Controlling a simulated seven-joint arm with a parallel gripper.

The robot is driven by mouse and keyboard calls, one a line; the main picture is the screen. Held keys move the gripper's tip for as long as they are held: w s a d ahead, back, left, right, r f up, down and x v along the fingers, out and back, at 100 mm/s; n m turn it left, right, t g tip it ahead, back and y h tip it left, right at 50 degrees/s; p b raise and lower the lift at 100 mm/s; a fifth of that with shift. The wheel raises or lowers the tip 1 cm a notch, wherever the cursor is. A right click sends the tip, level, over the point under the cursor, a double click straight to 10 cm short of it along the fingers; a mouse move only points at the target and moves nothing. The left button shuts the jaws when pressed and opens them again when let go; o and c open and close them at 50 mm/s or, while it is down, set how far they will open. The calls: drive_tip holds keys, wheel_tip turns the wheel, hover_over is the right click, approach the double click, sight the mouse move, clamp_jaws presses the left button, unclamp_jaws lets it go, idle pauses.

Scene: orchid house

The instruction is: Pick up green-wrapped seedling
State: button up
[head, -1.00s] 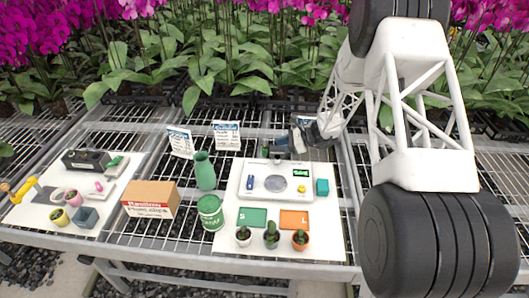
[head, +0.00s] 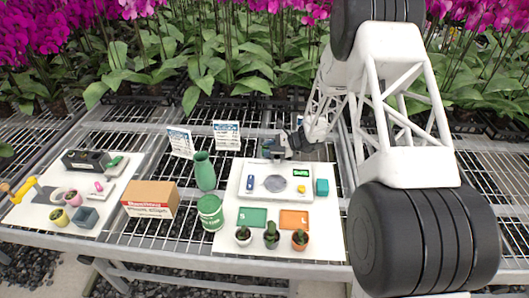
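My gripper (head: 277,149) is at the back edge of the white board, behind the scale, reaching in from the right. A small green item (head: 266,144), possibly the green-wrapped seedling, shows right at the gripper's left side. It is small and partly hidden by the gripper. I cannot tell whether the fingers are around it, touching it or apart from it, or whether they are open or shut.
A white scale (head: 246,196) with a round grey plate is just in front of the gripper. Green (head: 252,217) and orange (head: 294,219) mats and several small potted plants (head: 271,236) are nearer. A green vase (head: 204,171), green can (head: 210,212) and cardboard box (head: 150,200) stand left.

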drive_tip(key=shift+a+f, duration=0.2)
drive_tip(key=shift+a, duration=0.3)
drive_tip(key=c, duration=0.6)
drive_tip(key=shift+r, duration=0.1)
drive_tip(key=shift+c, duration=0.2)
wheel_tip(320, 180, up, 18)
idle(0.7)
idle(0.4)
